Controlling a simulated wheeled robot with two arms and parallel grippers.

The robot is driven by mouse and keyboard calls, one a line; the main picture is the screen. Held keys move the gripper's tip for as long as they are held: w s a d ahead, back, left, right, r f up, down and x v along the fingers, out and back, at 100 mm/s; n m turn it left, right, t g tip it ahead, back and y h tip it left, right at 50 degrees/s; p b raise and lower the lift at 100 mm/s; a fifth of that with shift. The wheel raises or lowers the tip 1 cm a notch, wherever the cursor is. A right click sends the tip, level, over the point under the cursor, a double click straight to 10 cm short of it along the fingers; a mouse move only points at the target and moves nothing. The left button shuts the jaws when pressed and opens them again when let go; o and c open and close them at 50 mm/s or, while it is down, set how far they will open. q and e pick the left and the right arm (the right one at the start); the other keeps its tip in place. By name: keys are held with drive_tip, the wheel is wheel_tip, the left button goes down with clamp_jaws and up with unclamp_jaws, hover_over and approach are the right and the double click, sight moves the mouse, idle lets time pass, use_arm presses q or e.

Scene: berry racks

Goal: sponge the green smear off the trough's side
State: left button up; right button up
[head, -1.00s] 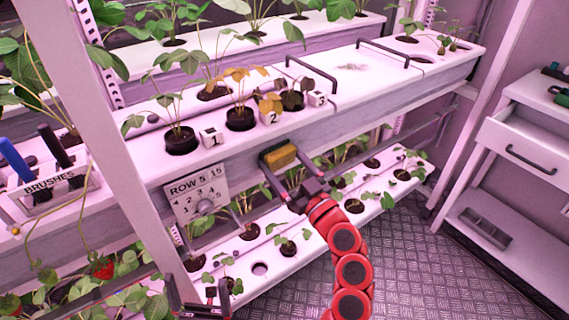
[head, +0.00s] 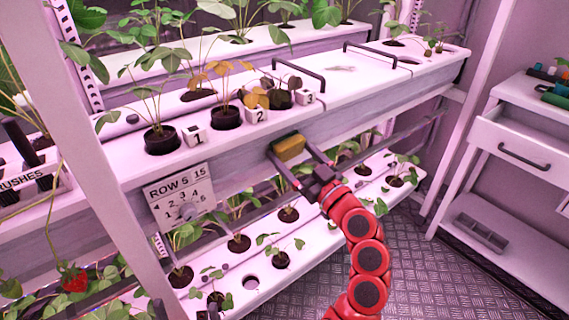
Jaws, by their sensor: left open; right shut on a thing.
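My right gripper (head: 299,168), on the red arm, is shut on a yellow sponge (head: 289,147). The sponge is at the front side of the upper white trough (head: 345,117), below the number 3 block; whether it touches the side I cannot tell. I see no green smear on the bare part of that side; the sponge and gripper cover part of it.
A ROW 5 sign (head: 180,196) hangs on the trough's side, left of the sponge. Potted plants and black handles (head: 376,50) stand on its top. A lower planted trough (head: 262,262) lies beneath. A white cabinet with an open drawer (head: 530,147) stands right, past clear floor.

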sight(262, 152)
drive_tip(key=shift+w+d+b, duration=0.3)
drive_tip(key=shift+w+d, duration=0.05)
drive_tip(key=shift+d, duration=0.1)
drive_tip(key=b, duration=0.3)
drive_tip(key=shift+w+d, duration=0.25)
drive_tip(key=shift+d, duration=0.05)
drive_tip(key=shift+s+a, duration=0.65)
drive_tip(key=shift+a, duration=0.2)
drive_tip(key=shift+s+a, duration=0.65)
drive_tip(key=shift+a, duration=0.15)
drive_tip(key=shift+s+a+p, duration=0.25)
drive_tip(key=shift+s+a, duration=0.2)
drive_tip(key=shift+a, duration=0.2)
drive_tip(key=shift+s+a+p, duration=0.2)
drive_tip(key=shift+s+a, duration=0.2)
drive_tip(key=shift+a, duration=0.25)
